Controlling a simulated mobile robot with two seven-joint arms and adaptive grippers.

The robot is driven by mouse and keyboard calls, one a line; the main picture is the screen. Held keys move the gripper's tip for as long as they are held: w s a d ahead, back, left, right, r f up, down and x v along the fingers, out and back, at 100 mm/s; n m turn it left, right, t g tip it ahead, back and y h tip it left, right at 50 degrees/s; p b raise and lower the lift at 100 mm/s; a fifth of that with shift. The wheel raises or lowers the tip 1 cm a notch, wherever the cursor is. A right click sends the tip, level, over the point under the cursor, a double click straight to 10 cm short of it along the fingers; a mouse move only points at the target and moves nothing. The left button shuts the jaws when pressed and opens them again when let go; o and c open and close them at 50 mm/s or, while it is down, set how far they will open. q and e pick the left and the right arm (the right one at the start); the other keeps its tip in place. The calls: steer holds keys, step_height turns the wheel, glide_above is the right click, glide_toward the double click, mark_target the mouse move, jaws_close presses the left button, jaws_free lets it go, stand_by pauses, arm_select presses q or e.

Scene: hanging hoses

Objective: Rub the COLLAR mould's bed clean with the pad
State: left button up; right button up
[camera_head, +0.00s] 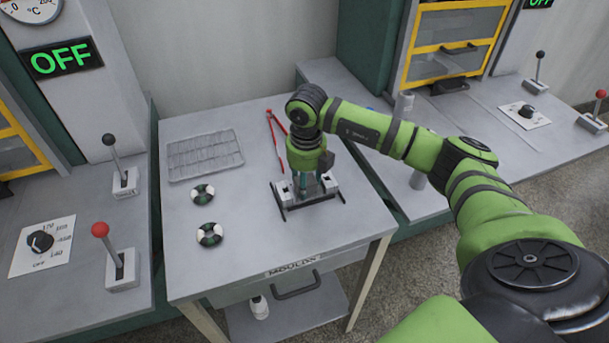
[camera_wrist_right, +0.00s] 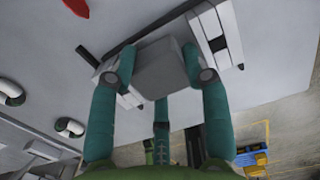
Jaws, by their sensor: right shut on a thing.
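The mould (camera_head: 325,196) is a grey block-like piece with dark bars at its sides, on the middle table. No COLLAR name is readable on the mould. My left gripper is not in view.
A grey ribbed tray (camera_head: 205,158), two dark-and-white rings (camera_head: 209,234) and a red-handled tool (camera_head: 275,135) lie on the same table (camera_head: 240,262). Lever panels flank it, with a green OFF sign (camera_head: 62,58) at left.

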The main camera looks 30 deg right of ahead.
steer(key=shift+s, duration=0.2)
step_height(320, 180, up, 8)
steer(key=p, duration=0.5)
steer(key=shift+r, duration=0.1)
stand_by(0.7)
